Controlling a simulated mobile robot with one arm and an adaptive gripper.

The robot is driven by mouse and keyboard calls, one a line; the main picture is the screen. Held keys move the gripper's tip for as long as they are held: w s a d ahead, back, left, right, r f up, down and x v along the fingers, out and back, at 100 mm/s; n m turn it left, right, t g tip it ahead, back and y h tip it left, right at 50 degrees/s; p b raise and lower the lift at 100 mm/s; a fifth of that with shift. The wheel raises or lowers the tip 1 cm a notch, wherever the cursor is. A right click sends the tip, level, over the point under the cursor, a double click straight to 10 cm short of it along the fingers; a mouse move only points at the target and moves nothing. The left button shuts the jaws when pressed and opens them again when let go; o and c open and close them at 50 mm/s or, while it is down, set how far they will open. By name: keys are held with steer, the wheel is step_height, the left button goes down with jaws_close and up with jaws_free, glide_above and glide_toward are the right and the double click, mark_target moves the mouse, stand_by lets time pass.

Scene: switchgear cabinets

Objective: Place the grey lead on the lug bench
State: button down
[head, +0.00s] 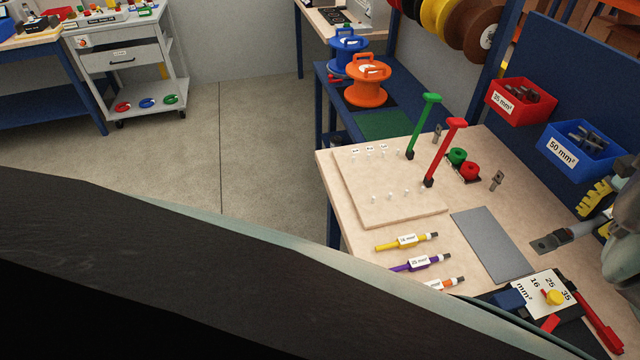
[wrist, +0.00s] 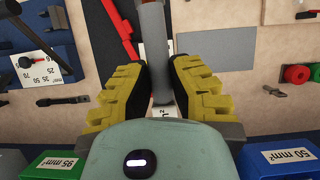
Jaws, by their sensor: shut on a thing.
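The grey lead (head: 575,233) shows at the right of the head view, with a dark flat lug at its left end. My gripper (head: 598,214) is at the right edge, its yellow fingers shut on the lead. In the wrist view the grey lead (wrist: 152,35) runs upward from between the two ribbed yellow fingers of my gripper (wrist: 157,75). A white label shows low between the fingers. The wooden lug bench (head: 512,208) lies under and left of the gripper. The lead appears to be held above it; the exact gap cannot be told.
A grey mat (head: 492,243) lies bare on the bench. Yellow (head: 400,242) and purple (head: 418,263) leads lie left of it. A crimping tool (head: 598,320) lies in front. Red (head: 520,101) and blue (head: 578,147) bins stand behind. Green and red posts rise beside a raised board (head: 385,180).

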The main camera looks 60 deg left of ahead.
steer(key=shift+a+f, duration=0.15)
steer(key=shift+a, duration=0.05)
